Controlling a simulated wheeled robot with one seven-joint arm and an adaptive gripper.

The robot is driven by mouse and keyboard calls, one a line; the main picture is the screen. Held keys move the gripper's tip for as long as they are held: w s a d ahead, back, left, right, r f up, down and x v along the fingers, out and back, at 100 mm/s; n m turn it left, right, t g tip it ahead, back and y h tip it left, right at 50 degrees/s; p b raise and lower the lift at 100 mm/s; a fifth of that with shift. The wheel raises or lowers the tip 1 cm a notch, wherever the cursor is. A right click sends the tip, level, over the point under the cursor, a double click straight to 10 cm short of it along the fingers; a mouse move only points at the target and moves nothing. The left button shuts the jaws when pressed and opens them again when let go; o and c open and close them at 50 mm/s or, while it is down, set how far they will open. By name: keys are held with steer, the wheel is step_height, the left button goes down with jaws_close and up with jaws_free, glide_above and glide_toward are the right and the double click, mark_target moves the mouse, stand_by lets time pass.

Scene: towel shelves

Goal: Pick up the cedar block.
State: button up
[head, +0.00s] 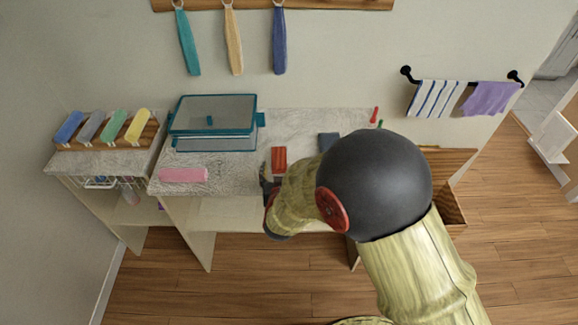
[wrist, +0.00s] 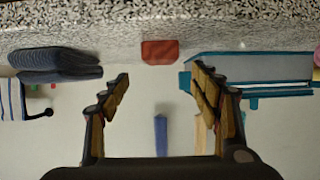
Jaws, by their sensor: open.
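The cedar block, a small reddish-brown block (head: 279,159), lies on the speckled countertop (head: 232,178). It also shows in the wrist view (wrist: 160,52), where the picture is upside down. My gripper (wrist: 160,84) is open and empty, its two jointed fingers spread apart. The block appears beyond the fingertips and lined up with the gap between them. In the head view my gripper (head: 266,178) is low by the counter, just left of and nearer than the block, and partly hidden by my arm.
A teal-framed glass box (head: 215,122) stands left of the block. A dark folded cloth (head: 328,141) lies to the right, beside my arm. Red and green pegs (head: 374,115) stand at the back right.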

mark_target(279, 159)
steer(key=x, duration=0.2)
steer(key=shift+w+d+f+b, duration=0.1)
steer(key=shift+w+f+b, duration=0.1)
steer(key=shift+w+b, duration=0.2)
steer(key=b+x, duration=0.1)
steer(key=x, duration=0.3)
steer(key=shift+f+b, duration=0.15)
steer(key=shift+b, duration=0.25)
steer(key=shift+w, duration=0.45)
steer(key=c, duration=0.3)
steer(key=c, duration=1)
